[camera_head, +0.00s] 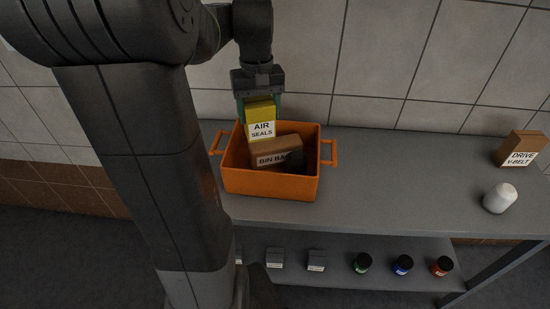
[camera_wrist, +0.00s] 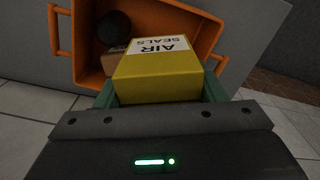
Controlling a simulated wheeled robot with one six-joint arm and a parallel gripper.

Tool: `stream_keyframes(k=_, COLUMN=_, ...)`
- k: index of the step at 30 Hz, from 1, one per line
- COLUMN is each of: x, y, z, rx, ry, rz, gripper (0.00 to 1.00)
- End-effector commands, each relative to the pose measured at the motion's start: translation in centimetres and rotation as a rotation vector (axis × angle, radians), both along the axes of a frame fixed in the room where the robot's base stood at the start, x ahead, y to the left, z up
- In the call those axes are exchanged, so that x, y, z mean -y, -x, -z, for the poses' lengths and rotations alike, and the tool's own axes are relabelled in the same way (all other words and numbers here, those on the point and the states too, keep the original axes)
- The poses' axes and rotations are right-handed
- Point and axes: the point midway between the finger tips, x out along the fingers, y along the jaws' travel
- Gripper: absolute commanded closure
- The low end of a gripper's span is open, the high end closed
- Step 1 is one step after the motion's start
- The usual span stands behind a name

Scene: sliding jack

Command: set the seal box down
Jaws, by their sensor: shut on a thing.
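The seal box (camera_head: 261,121) is yellow with a white label reading "AIR SEALS". My gripper (camera_head: 259,103) is shut on it and holds it upright over the back left part of an orange crate (camera_head: 270,187). In the wrist view the seal box (camera_wrist: 158,76) sits between the green fingers, with the crate (camera_wrist: 210,35) beyond it. Whether the box's bottom touches anything inside the crate cannot be told. A brown box (camera_head: 275,150) with a partly hidden label "BIN BA..." and a dark round thing (camera_head: 295,160) lie in the crate.
The crate stands on a grey bench (camera_head: 400,170) against a tiled wall. A "DRIVE V-BELT" box (camera_head: 521,148) and a white rounded thing (camera_head: 500,198) stand at the right. The bench between is clear. Several small boxes and jars (camera_head: 402,265) sit on the lower shelf.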

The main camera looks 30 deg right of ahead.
Motion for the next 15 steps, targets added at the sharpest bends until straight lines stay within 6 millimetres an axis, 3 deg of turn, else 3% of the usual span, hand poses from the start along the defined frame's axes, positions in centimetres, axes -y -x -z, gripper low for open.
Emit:
stream_keyframes(k=9, x=-0.1, y=0.1, z=8.2, rx=-0.006, ry=-0.003, rz=0.0, gripper=0.63)
stream_keyframes(k=15, x=-0.1, y=0.1, z=11.8, rx=-0.004, ry=-0.002, rz=0.0, gripper=0.63)
